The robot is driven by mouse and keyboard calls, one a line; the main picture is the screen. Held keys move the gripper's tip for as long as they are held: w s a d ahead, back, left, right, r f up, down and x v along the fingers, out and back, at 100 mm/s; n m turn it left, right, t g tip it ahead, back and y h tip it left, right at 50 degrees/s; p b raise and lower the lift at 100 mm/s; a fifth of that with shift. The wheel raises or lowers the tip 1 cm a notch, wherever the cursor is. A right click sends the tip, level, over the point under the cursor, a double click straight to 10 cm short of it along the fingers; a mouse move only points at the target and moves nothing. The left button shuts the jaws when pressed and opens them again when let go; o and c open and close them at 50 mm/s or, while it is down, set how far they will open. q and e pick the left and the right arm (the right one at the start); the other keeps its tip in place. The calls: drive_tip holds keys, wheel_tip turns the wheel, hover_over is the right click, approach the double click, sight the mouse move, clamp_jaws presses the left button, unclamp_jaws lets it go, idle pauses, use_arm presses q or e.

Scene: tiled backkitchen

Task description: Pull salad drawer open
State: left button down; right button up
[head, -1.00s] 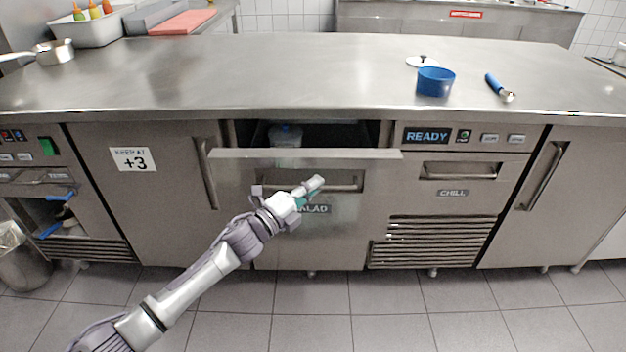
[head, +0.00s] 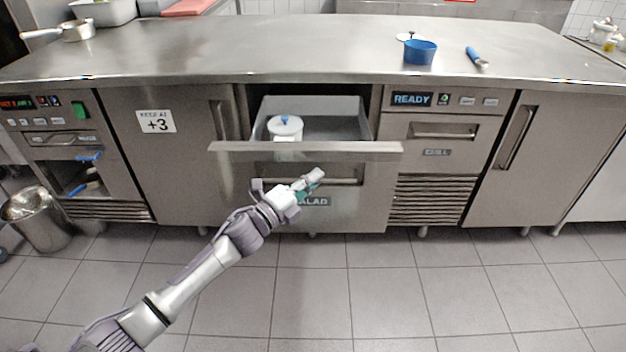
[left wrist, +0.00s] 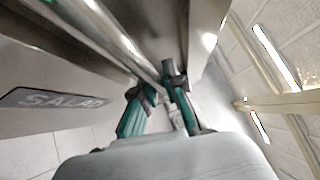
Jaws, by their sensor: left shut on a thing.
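The salad drawer (head: 350,205) stands pulled out from the counter front, with its "SALAD" label partly behind my gripper. Its label also shows in the left wrist view (left wrist: 50,99). Inside the drawer is a white lidded container (head: 285,126) with a blue knob, towards the left; the rest of the visible inside looks empty. The bar handle (head: 345,181) runs across the drawer front. My left gripper (head: 308,187) is shut on this handle; in the left wrist view its green-sided fingers (left wrist: 163,95) close around the bar. My right gripper is not in view.
A steel counter (head: 250,50) carries a blue pot (head: 420,52), a blue-handled tool (head: 476,57) and a pan (head: 75,31). A chill drawer (head: 437,132) is shut to the right. A bin (head: 40,218) stands at the left. The tiled floor ahead is clear.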

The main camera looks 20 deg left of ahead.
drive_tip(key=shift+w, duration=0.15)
use_arm(q)
drive_tip(key=c, duration=1.2)
unclamp_jaws()
drive_tip(key=v, duration=1.2)
drive_tip(key=shift+r, duration=0.1)
